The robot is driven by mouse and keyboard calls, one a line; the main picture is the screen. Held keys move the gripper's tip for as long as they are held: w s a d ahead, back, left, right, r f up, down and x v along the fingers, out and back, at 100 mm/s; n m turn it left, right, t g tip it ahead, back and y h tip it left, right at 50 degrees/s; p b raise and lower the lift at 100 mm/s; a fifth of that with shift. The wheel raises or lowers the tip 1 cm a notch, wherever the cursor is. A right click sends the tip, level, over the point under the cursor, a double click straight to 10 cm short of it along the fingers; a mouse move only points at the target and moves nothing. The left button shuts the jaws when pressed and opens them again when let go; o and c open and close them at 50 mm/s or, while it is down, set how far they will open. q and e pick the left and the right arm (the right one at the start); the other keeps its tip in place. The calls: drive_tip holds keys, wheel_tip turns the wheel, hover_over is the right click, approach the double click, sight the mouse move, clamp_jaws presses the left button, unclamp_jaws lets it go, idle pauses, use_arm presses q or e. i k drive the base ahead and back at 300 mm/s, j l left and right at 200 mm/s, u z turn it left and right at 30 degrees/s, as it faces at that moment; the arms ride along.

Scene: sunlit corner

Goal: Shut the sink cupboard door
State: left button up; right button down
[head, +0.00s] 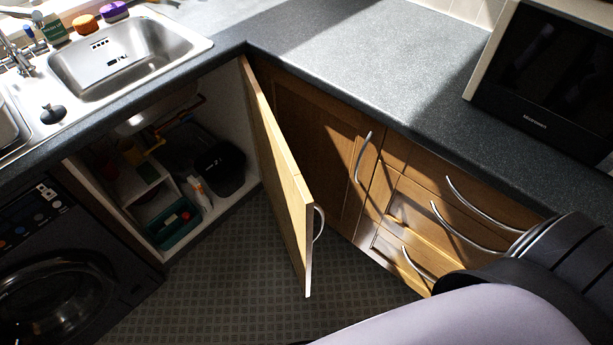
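The sink cupboard door (277,165) is wooden and stands wide open, seen nearly edge-on. It is hinged at the cupboard's right side, close to the inner corner of the worktop. Its curved metal handle (319,223) shows at the free end, on the right-hand face. The open sink cupboard (222,120) below the sink shows pipes, a dark bin, bottles and a green tray inside. One of my arms fills the lower right, in front of the drawers. Neither gripper's fingers can be made out, and nothing is seen touching the door.
A dark washing machine (60,290) stands left of the cupboard. A closed cupboard door (310,130) and drawers (455,200) with protruding handles are on the right. A microwave (545,85) sits on the worktop (350,50). The tiled floor (230,270) before the cupboard is clear.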

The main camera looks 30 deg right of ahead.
sight(292, 204)
drive_tip(key=l, duration=0.4)
drive_tip(key=k+l+u, duration=0.15)
drive_tip(key=l, duration=0.6)
drive_tip(key=k+l+u, duration=0.1)
drive_tip(key=l, duration=0.25)
drive_tip(key=k, duration=0.05)
